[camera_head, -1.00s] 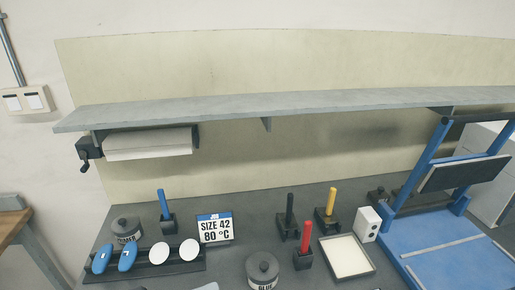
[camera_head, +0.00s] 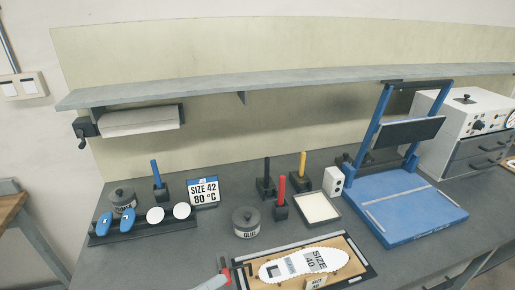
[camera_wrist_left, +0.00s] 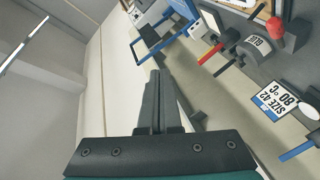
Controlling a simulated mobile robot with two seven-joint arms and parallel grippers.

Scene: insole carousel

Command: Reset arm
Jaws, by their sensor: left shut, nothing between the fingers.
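My left gripper (camera_wrist_left: 157,78) shows in the left wrist view, its two dark fingers together and empty. The fingers point up in that view, toward the pale wall panel and the blue frame, and touch nothing that I can see. In the head view a pale grey piece with a red band (camera_head: 222,279) comes in at the bottom edge; I cannot tell whether it is part of my left arm or a tool. My right gripper is in neither view.
On the bench stand a glue pot (camera_head: 247,222), a size sign (camera_head: 203,192), colored-handled tools, a white tray (camera_head: 318,208) and a blue press (camera_head: 415,208). An insole (camera_head: 304,264) lies on a board at the front. A shelf (camera_head: 300,84) runs above.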

